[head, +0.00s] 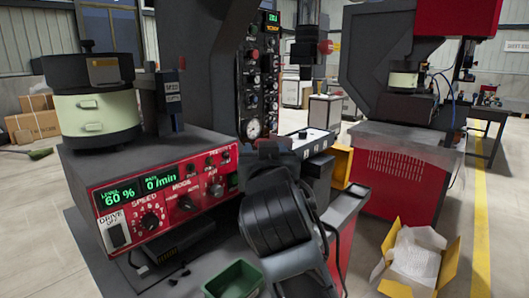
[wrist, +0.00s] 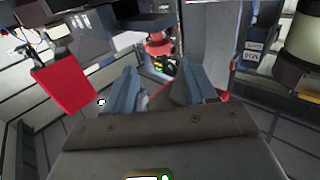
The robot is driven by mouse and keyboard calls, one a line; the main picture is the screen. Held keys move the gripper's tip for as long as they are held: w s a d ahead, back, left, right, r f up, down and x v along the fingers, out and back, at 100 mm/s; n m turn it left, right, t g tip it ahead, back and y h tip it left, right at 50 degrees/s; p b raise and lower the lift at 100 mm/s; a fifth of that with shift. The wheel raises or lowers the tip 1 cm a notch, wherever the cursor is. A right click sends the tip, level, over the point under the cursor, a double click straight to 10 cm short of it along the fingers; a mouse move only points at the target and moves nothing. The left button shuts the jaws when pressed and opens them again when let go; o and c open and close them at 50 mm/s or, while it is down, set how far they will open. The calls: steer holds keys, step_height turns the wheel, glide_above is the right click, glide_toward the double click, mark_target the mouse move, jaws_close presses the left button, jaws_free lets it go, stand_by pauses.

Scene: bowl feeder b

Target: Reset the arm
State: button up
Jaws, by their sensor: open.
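My gripper (wrist: 160,84) shows in the wrist view with its two fingers spread apart and nothing visible held between them. In the head view my dark arm rises at the middle, in front of the machine, and I cannot make out the fingertips there. The bowl feeder (head: 97,116), with a dark bowl on a pale green drum, stands on the machine at the left. It also shows in part at the upper right of the wrist view (wrist: 304,42). The red control panel (head: 165,192) reads 60 % and 0/min; its drive switch (head: 116,236) is marked OFF.
A green bin (head: 233,279) sits low in front of the panel, left of my arm. A gauge column (head: 254,90) stands behind my arm. An open cardboard box (head: 415,262) with white lining lies at the right.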

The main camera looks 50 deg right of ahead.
stand_by(0.3)
steer(key=s+a+f+n+t+y, duration=0.2)
steer(key=s+a+f+n+y, duration=0.3)
steer(key=f, duration=0.5)
steer(key=s+a+f+n+t+y, duration=0.1)
steer(key=s+a+f+n+y, duration=0.3)
steer(key=s+a+f, duration=0.45)
steer(key=s+a+f+y, duration=0.1)
steer(key=s+a+y, duration=0.1)
steer(key=s, duration=0.8)
steer(key=s+a+f+g+y, duration=0.1)
steer(key=s+a+f, duration=0.1)
steer(key=s, duration=0.9)
steer(key=shift+s+a+y, duration=0.25)
steer(key=shift+a+y, duration=0.15)
steer(key=shift+f, duration=0.1)
